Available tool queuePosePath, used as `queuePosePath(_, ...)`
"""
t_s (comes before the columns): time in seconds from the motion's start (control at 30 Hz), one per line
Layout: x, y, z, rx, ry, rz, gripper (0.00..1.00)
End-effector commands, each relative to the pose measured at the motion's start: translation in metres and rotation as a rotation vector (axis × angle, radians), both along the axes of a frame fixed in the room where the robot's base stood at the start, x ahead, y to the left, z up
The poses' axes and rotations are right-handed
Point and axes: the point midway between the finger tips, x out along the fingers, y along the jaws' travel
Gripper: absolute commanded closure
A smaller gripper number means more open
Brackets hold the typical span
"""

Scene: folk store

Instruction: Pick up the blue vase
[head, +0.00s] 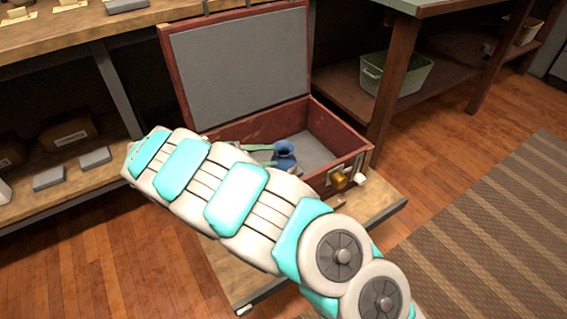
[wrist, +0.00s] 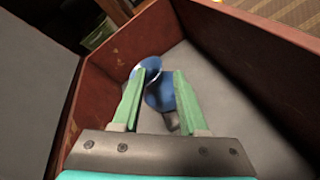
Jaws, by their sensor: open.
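The blue vase (head: 284,156) is inside an open reddish-brown case (head: 340,146) with a grey lining. In the wrist view the vase (wrist: 160,90) appears between and just beyond the two green fingers. My gripper (wrist: 156,78) is open, with one finger to each side of the vase in the picture. Whether the fingers touch it cannot be told. In the head view my gripper (head: 268,155) reaches into the case from the left, and my arm hides the case's front left part and some of the vase's surroundings.
The case rests on a low wooden platform (head: 385,200). Shelves (head: 75,45) stand at left, and a green bin (head: 395,75) sits on a shelf at right. The floor at right has a striped rug (head: 490,230).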

Motion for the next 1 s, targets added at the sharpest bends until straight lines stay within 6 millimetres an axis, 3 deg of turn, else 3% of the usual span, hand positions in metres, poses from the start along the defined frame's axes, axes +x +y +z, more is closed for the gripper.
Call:
queuePosePath(0.4,0.021,-0.040,-0.017,-0.002,0.002,-0.004,0.57)
queuePosePath(0.67,0.024,-0.042,-0.018,0.000,0.000,-0.001,0.59)
queuePosePath(1.0,0.023,-0.041,-0.018,0.000,0.000,-0.001,0.97)
